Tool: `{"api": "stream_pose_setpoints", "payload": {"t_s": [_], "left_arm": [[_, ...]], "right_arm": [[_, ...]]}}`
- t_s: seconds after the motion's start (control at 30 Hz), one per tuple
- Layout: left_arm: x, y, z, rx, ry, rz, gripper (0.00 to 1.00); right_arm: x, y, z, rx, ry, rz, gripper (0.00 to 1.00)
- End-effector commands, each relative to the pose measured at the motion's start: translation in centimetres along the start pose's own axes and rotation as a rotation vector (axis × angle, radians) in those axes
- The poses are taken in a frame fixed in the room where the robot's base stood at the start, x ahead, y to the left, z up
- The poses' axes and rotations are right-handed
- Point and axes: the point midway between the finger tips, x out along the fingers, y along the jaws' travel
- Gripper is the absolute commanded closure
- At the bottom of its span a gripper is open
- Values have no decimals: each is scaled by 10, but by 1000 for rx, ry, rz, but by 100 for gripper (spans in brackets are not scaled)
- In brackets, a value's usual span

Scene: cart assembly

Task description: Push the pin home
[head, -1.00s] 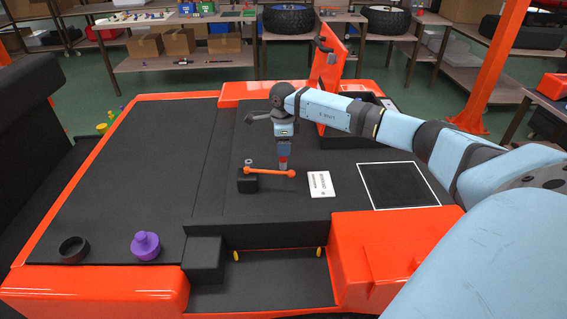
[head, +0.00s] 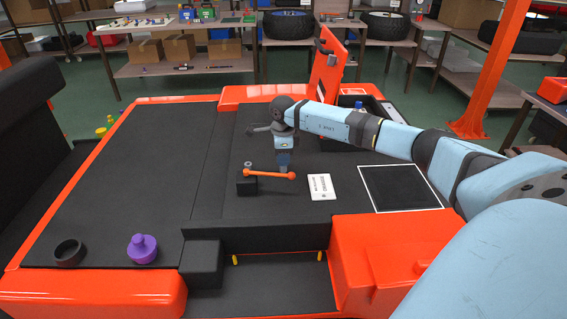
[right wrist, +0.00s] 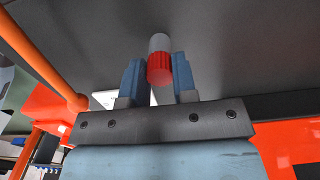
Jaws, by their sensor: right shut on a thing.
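My right gripper (head: 283,168) points down over the black deck, just behind an orange lever (head: 268,174) with a ball end. In the right wrist view my right gripper (right wrist: 159,75) has its two blue fingers on either side of a pin (right wrist: 159,66) with a red ribbed part and a grey end, and is shut on it. The grey end points at the dark deck; whether it sits in a hole cannot be told. In the head view the pin is hidden behind the lever and fingers. My left gripper is not in view.
The lever is mounted on a black block (head: 246,184). A white label card (head: 320,187) and a white-outlined square (head: 400,187) lie to the right. An upright orange panel (head: 325,70) stands behind my arm. A purple knob (head: 142,248) and black ring (head: 69,252) are front left.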

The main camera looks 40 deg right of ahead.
Motion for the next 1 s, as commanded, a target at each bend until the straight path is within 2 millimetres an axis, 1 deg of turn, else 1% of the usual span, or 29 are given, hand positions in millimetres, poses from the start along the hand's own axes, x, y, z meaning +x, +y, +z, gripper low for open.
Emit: {"api": "stream_pose_setpoints", "payload": {"t_s": [0.17, 0.4, 0.5, 0.63, 1.0], "left_arm": [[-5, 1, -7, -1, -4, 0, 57], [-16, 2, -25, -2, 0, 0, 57], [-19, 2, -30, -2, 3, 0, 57], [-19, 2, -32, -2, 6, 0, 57], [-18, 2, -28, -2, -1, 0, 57]], "right_arm": [[-14, 0, 0, 0, 0, -1, 98], [-45, 0, 0, -1, 0, -2, 98], [-53, 0, 0, -1, 0, -1, 98], [-54, 0, 0, 0, 0, 0, 98], [-53, 0, 0, 0, 0, 0, 98]]}}
